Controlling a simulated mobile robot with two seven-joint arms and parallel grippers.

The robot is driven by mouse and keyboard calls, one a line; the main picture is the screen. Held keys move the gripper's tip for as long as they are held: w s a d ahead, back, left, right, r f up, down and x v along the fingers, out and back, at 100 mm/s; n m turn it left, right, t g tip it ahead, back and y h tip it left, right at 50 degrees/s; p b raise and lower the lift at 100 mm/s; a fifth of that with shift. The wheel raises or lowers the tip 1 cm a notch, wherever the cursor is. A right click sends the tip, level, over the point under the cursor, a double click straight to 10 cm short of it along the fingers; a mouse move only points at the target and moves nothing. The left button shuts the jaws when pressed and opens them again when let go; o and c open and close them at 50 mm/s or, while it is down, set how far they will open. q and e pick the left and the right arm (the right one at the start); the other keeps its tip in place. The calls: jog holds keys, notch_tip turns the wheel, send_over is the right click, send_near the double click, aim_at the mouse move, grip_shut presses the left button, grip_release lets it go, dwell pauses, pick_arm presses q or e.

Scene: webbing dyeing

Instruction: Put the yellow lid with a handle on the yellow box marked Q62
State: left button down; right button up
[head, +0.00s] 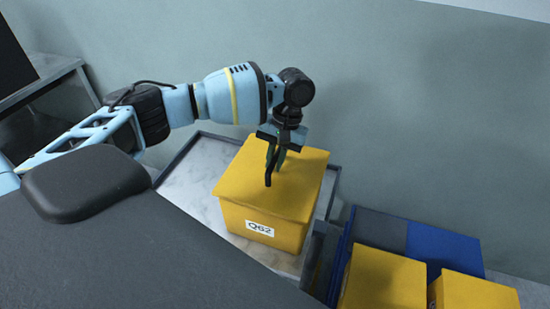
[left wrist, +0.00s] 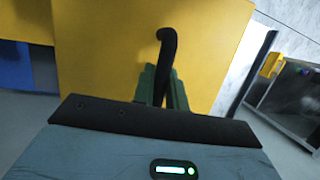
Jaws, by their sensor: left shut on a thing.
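The yellow box marked Q62 (head: 262,232) stands upright on a grey tray-like table top, its white label facing me. The yellow lid (head: 240,182) lies over the top of the box and looks level; I cannot tell whether it is fully seated. Its dark handle (head: 268,178) rises from the middle. My left gripper (head: 276,158) is above the lid and shut on the handle. In the left wrist view the green fingers (left wrist: 162,88) close around the dark handle (left wrist: 167,48), with the yellow lid (left wrist: 100,60) behind. My right gripper is not in view.
The grey table (head: 190,178) has a raised rim and free room left of the box. At lower right, more yellow boxes (head: 385,282) stand by a blue surface (head: 445,248). A wall runs behind. A metal rack (head: 40,95) stands at far left.

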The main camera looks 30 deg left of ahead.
pick_arm(q)
jog(key=shift+f, duration=0.4)
dwell(0.4)
jog(key=c, duration=1.3)
grip_release()
jog(key=shift+c, duration=0.2)
jog(key=v, duration=0.7)
jog(key=shift+r, duration=0.4)
